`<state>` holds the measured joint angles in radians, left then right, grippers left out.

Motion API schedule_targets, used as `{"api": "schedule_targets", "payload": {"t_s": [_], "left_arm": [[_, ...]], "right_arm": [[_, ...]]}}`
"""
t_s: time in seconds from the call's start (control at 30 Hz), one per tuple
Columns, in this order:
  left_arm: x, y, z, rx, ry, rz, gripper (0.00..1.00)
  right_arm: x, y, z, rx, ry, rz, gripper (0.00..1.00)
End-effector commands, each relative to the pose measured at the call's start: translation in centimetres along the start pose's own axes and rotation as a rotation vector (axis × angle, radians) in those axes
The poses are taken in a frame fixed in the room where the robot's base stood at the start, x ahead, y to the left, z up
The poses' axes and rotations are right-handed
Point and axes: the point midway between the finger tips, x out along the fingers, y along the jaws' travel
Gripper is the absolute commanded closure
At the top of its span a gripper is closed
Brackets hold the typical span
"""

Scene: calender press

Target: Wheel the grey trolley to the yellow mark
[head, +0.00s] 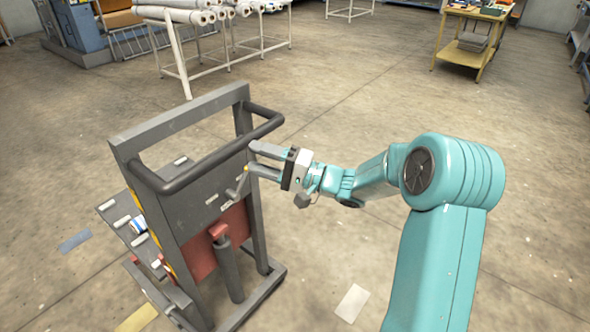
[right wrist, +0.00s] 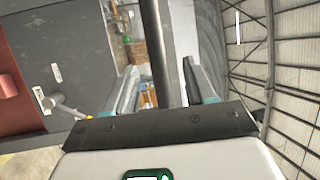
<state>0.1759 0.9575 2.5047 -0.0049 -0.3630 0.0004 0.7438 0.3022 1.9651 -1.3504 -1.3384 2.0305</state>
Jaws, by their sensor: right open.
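The grey trolley (head: 178,203) stands upright at the left in the head view, with a dark tubular push handle (head: 215,158) sticking out toward me. My right gripper (head: 251,158) is open and level, its fingertips close to the right part of this handle. In the right wrist view a dark bar (right wrist: 161,50) runs between the two open fingers; I cannot tell whether it touches them. Part of a yellow mark (head: 137,318) shows on the floor at the bottom left, beside the trolley's base and cut by the frame edge. My left gripper is not in view.
A blue floor patch (head: 75,241) and a white one (head: 352,303) lie either side of the trolley. A white rack with rolls (head: 228,50) stands behind it. A yellow table (head: 468,42) is at the back right. The floor in the middle is clear.

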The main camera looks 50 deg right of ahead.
Motion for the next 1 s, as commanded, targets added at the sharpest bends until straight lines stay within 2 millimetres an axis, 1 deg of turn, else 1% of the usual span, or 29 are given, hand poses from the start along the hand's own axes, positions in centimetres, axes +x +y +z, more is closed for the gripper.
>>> {"api": "schedule_targets", "payload": {"t_s": [0.03,0.2,0.3,0.4,0.5,0.6,1.0], "left_arm": [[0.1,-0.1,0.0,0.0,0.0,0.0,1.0],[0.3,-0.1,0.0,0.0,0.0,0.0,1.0],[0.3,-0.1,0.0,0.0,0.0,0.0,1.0],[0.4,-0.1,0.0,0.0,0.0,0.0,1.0],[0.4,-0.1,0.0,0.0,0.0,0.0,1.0],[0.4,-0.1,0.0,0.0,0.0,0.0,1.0],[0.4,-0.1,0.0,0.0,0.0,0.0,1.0]], "right_arm": [[-1.6,0.1,-0.1,0.0,0.007,0.002,0.45],[-5.9,0.1,-0.1,-0.001,0.005,0.002,0.45],[-7.8,0.0,0.0,0.001,0.004,0.002,0.45],[-9.1,0.0,0.0,0.0,0.002,0.001,0.45],[-9.8,-0.1,0.0,0.0,0.001,-0.001,0.45],[-10.1,-0.1,0.1,0.0,-0.001,-0.001,0.45],[-10.1,-0.1,0.1,0.0,-0.001,-0.001,0.45]]}}
